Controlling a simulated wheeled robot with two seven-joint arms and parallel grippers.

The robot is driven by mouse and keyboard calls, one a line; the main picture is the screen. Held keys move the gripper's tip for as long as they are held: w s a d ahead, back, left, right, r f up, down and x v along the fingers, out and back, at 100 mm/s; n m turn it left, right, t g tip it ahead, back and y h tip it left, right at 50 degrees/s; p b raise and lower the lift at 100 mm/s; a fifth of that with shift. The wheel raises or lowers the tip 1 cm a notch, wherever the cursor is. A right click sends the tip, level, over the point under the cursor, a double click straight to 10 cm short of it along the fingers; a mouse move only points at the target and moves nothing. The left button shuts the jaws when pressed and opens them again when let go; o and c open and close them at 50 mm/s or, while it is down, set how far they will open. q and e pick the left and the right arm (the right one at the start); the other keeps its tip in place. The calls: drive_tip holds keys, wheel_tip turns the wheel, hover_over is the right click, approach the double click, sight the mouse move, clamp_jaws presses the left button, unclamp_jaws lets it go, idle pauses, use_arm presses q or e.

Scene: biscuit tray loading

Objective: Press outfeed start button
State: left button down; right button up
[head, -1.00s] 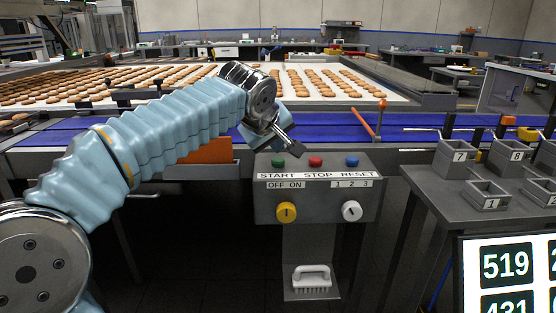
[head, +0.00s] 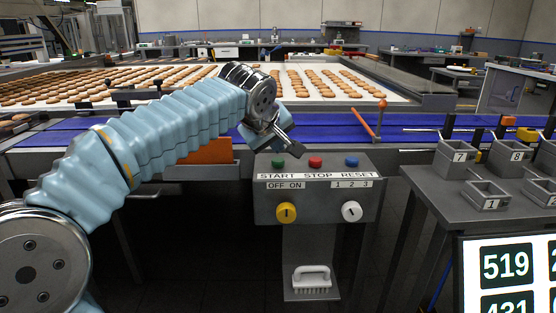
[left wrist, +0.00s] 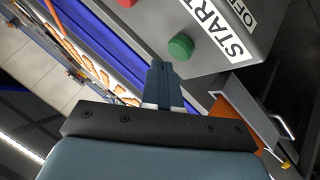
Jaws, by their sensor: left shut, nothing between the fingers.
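The green START button (head: 278,162) is on the sloped top of the grey control box (head: 264,207), left of the red STOP button (head: 315,162) and the blue RESET button (head: 351,162). My left gripper (head: 293,149) is shut and empty, above the back of the box, between the green and red buttons in the head view. In the left wrist view its closed fingers (left wrist: 158,72) point toward the box, with the green button (left wrist: 181,47) just beyond and to the right of the tips. A gap shows between tips and button. My right gripper is not in view.
A yellow OFF/ON knob (head: 286,212) and a white selector knob (head: 351,211) are on the box front. Numbered grey bins (head: 457,158) stand on a table at right.

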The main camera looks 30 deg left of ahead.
use_arm(q)
drive_tip(key=shift+f, duration=0.2)
idle(0.4)
drive_tip(key=shift+f+b, duration=0.25)
drive_tip(key=shift+b, duration=0.15)
